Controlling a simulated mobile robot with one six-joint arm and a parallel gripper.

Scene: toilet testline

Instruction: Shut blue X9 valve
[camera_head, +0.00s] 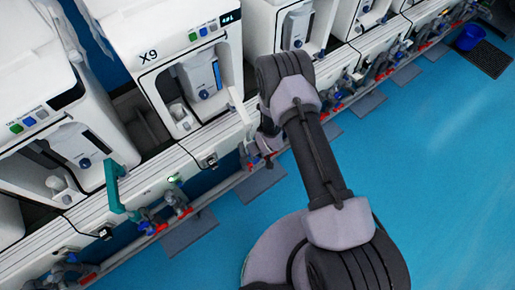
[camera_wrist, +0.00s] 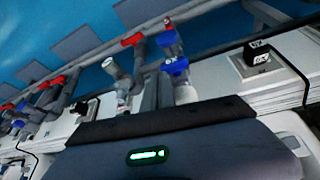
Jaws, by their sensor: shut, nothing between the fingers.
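The white machine marked X9 (camera_head: 150,55) stands at the upper left of the head view. My arm reaches to the pipework below its right side, where my gripper (camera_head: 267,132) is partly hidden by the arm. In the wrist view my gripper (camera_wrist: 158,82) is shut and empty, its fingers side by side. Just right of them is a blue valve handle (camera_wrist: 175,68), with another blue part (camera_wrist: 166,38) beyond it on the same pipe. I cannot tell whether the fingers touch the pipe.
A red valve handle (camera_wrist: 132,40) and a pale grey fitting (camera_wrist: 112,68) are close left of the fingers. More valves (camera_head: 165,212) line the rail in the head view. A teal handle (camera_head: 114,188) sticks up at left.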

